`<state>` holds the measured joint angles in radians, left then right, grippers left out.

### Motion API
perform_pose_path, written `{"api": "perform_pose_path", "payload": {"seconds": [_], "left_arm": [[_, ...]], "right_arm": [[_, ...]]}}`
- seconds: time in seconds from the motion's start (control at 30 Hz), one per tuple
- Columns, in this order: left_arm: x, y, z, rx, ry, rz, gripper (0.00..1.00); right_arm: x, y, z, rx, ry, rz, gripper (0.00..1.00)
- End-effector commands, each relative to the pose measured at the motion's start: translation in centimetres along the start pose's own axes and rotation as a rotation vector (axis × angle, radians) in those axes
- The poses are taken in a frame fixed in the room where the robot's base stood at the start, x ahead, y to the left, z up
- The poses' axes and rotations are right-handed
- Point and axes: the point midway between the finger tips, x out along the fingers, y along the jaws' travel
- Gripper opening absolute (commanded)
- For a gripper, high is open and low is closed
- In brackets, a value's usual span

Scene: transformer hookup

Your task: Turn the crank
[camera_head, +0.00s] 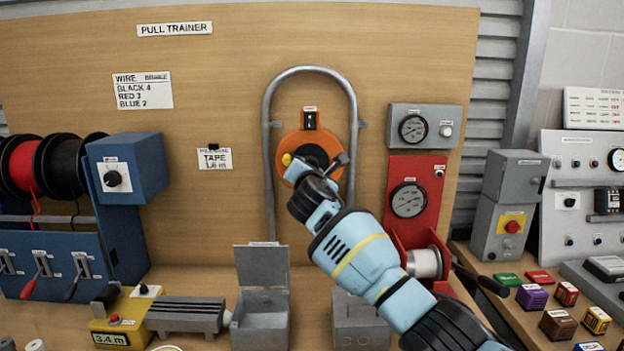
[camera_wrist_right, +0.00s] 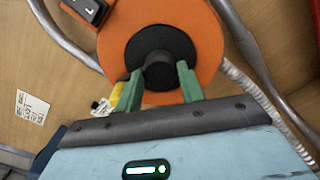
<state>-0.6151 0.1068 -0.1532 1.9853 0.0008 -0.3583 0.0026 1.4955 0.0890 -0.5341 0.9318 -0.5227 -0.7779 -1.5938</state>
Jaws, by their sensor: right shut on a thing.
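An orange round reel (camera_head: 286,143) with a black centre is mounted on the wooden board, inside a bent grey pipe. In the right wrist view the reel (camera_wrist_right: 117,45) has a dark round crank hub (camera_wrist_right: 158,73) at its middle. My right gripper (camera_wrist_right: 160,82) has its green fingers on either side of this hub and is shut on it. A yellow knob (camera_head: 286,159) shows at the reel's left edge. My left gripper is not in view.
The grey pipe (camera_head: 267,150) arches closely around the reel. A red winch panel (camera_head: 412,167) with a gauge and a black handle (camera_head: 482,280) is to the right. An open grey box (camera_head: 262,268) stands below. Wire spools (camera_head: 62,165) are at left.

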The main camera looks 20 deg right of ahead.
Motion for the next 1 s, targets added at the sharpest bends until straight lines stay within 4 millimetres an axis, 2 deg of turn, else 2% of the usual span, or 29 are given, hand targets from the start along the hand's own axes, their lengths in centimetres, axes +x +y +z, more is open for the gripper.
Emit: {"api": "perform_pose_path", "payload": {"seconds": [0.13,0.4,0.6,1.0], "left_arm": [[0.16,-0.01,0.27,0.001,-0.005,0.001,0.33],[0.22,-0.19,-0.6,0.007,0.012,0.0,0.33],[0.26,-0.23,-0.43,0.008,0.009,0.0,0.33],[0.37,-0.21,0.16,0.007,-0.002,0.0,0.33]], "right_arm": [[0.7,0.09,-0.26,0.136,0.002,-0.004,0.0],[0.72,0.22,-0.11,0.395,0.001,-0.002,0.0],[0.75,0.1,-0.17,0.57,0.0,-0.002,0.0],[0.77,0.05,-0.18,0.802,-0.001,-0.002,0.0]]}}
